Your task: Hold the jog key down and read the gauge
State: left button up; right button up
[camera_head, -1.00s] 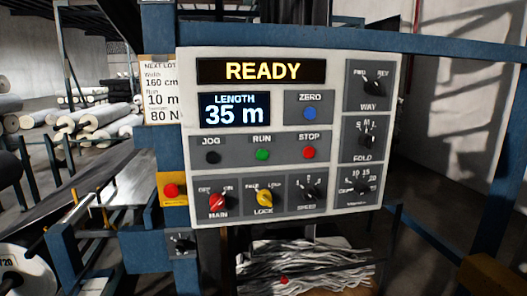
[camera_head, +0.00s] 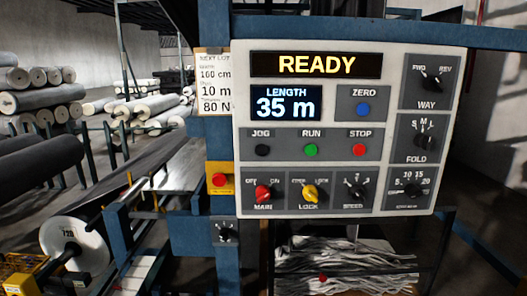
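The control panel (camera_head: 348,128) faces me, upright, right of the middle in the head view. Its black jog key (camera_head: 262,150) sits under the JOG label, left of the green RUN key (camera_head: 311,150) and the red STOP key (camera_head: 360,150). Nothing touches the jog key. The length gauge (camera_head: 286,104) reads 35 m. The status display (camera_head: 316,65) above it reads READY. The blue ZERO key (camera_head: 363,110) is to the right of the gauge. Neither of my grippers is in view.
A red button on a yellow box (camera_head: 219,181) is left of the panel. A lot card (camera_head: 215,84) reads 160 cm, 10 m, 80 N. Blue frame posts and beams surround the panel. Grey rolls (camera_head: 40,102) lie at the left. Crumpled grey material (camera_head: 345,268) lies below.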

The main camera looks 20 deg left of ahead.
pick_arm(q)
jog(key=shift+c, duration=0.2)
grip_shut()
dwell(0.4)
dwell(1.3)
